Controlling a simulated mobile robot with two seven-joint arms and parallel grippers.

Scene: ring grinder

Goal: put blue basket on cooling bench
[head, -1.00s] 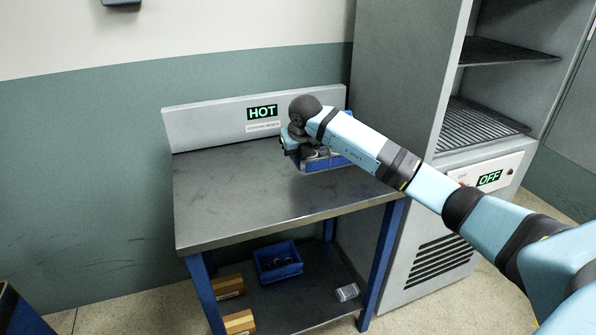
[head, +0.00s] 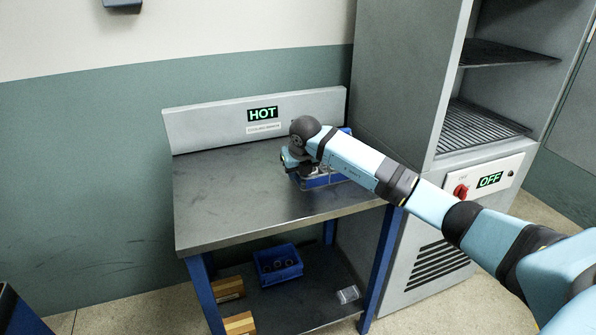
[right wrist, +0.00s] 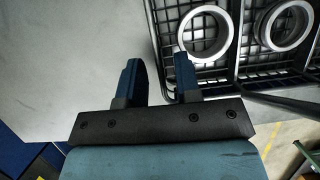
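The blue basket (head: 322,181) sits at the right rear of the metal-topped cooling bench (head: 225,205), partly hidden by my right arm. In the right wrist view the basket (right wrist: 238,72) appears as dark wire mesh holding metal rings. My right gripper (head: 290,163) is at the basket's left end. In the right wrist view, my right gripper's (right wrist: 158,62) fingers stand apart, one over the basket's edge and one outside it, with a gap between them. Contact cannot be told. My left gripper is not in view.
The bench's back panel has a HOT sign (head: 262,114). A grey cabinet with racks (head: 480,125) and an OFF display (head: 490,179) stands at right. The bench's left half is clear.

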